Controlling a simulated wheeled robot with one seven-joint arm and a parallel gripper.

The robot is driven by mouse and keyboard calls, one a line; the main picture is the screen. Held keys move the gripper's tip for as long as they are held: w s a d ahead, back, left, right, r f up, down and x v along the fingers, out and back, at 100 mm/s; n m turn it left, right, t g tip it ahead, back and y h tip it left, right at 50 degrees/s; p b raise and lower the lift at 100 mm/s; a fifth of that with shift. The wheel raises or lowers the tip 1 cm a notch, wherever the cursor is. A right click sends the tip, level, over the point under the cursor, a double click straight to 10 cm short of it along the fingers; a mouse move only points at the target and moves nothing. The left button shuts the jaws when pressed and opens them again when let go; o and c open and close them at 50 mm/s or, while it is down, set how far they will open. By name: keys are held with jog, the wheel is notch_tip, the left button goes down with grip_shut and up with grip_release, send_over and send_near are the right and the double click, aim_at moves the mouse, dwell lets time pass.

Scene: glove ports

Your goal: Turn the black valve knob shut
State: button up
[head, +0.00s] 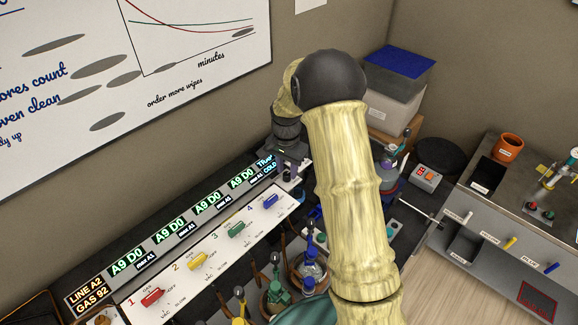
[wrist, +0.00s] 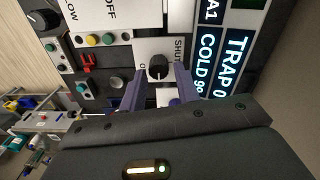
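The black valve knob (wrist: 157,67) sits on a white plate in the wrist view, with "SHUT" printed to its right and an "O" to its left. My gripper (wrist: 159,74) is open, with one purple finger on each side of the knob. Gaps show between the fingers and the knob, and I cannot tell whether the tips are level with it. In the head view my gripper (head: 289,165) is at the far end of the panel, and the knob is hidden there.
A lit "TRAP COLD" display (wrist: 222,65) is right of the knob. In the head view, coloured switches (head: 197,260) line the white panel, and glassware (head: 308,268) stands in front.

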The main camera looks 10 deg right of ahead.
jog(key=shift+f, duration=0.5)
grip_shut()
jog(key=shift+d, duration=0.1)
